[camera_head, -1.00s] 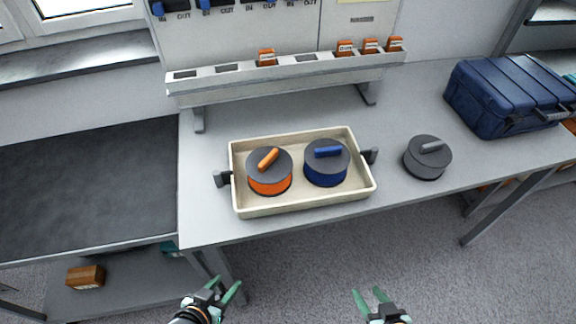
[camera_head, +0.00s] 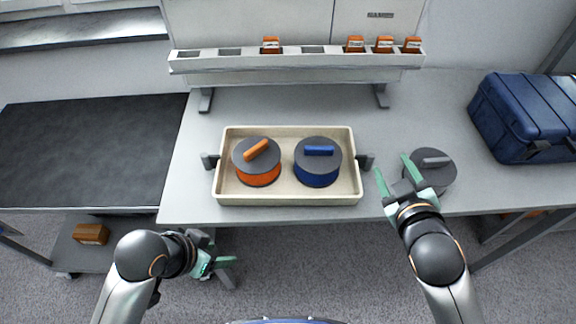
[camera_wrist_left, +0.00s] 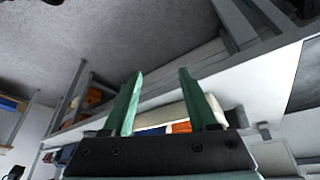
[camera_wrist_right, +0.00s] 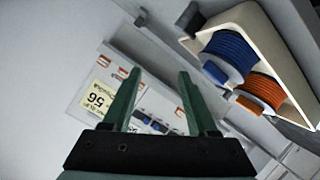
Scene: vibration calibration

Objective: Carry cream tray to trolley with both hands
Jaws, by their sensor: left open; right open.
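The cream tray (camera_head: 288,199) sits on the grey table, with a dark handle at its left (camera_head: 209,161) and right (camera_head: 366,162) ends. It holds an orange pot (camera_head: 257,176) and a blue pot (camera_head: 317,172), both with dark lids. The trolley (camera_head: 85,150) appears to be the dark-topped stand left of the table. My left gripper (camera_head: 230,270) is open and empty, in front of the table edge and below the tray's left end. My right gripper (camera_head: 393,174) is open and empty, just right of the tray's right handle; I see no contact. The right wrist view also shows the tray (camera_wrist_right: 285,45).
A dark grey lidded pot (camera_head: 433,172) stands close to my right gripper. A blue case (camera_head: 525,115) is at the table's right. A slotted rack (camera_head: 297,63) with orange items runs along the back. A brown box (camera_head: 91,233) lies on the trolley's lower shelf.

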